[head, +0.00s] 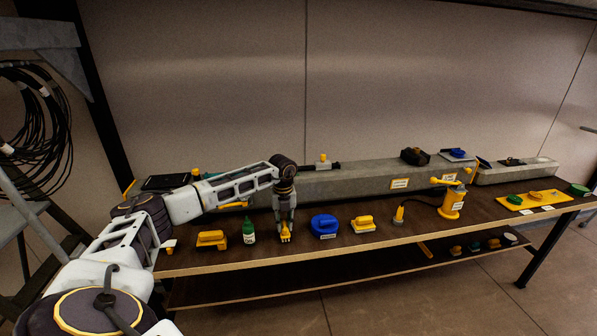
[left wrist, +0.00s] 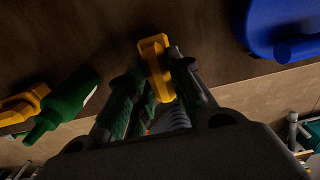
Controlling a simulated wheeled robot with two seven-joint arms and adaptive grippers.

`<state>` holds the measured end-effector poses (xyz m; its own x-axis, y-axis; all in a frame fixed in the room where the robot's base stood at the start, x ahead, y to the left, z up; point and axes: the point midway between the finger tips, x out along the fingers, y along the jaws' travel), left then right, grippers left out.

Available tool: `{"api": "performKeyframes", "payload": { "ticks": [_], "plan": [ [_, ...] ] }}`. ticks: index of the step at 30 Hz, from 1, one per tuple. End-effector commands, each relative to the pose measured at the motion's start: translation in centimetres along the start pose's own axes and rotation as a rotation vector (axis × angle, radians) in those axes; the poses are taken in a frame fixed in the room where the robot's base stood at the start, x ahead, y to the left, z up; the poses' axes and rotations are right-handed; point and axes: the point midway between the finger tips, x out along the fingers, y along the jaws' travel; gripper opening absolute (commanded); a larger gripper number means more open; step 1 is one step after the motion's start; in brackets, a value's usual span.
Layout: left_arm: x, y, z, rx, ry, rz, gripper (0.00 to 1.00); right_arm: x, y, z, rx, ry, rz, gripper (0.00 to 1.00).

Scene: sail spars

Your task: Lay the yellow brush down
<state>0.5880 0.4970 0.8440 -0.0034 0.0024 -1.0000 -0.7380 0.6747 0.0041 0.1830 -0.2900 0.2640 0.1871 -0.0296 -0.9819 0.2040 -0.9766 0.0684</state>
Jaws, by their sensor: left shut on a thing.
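The yellow brush (head: 286,238) is in my left gripper (head: 286,222), which points down over the front part of the brown bench top (head: 300,248). In the left wrist view the brush's yellow part (left wrist: 157,70) shows between the two dark green finger pads (left wrist: 150,100), which are shut on it. The brush is low, close to the bench top; I cannot tell whether it touches. Its lower side is hidden. My right gripper is in neither view.
A green bottle (head: 248,232) and a yellow-handled block (head: 211,239) stand left of the brush. A blue container (head: 324,225) and another yellow-handled block (head: 363,225) stand right. A long grey beam (head: 365,182) lies behind. The bench's front edge is near.

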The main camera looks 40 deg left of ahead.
Motion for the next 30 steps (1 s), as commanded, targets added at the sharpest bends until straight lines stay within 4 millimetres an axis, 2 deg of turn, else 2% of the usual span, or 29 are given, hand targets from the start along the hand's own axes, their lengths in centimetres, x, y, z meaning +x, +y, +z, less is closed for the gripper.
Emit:
{"api": "performKeyframes", "payload": {
  "ticks": [30],
  "plan": [
    [1.9,0.0,0.0,0.0,0.0,0.0,0.0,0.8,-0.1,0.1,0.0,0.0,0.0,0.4]
  ]
}}
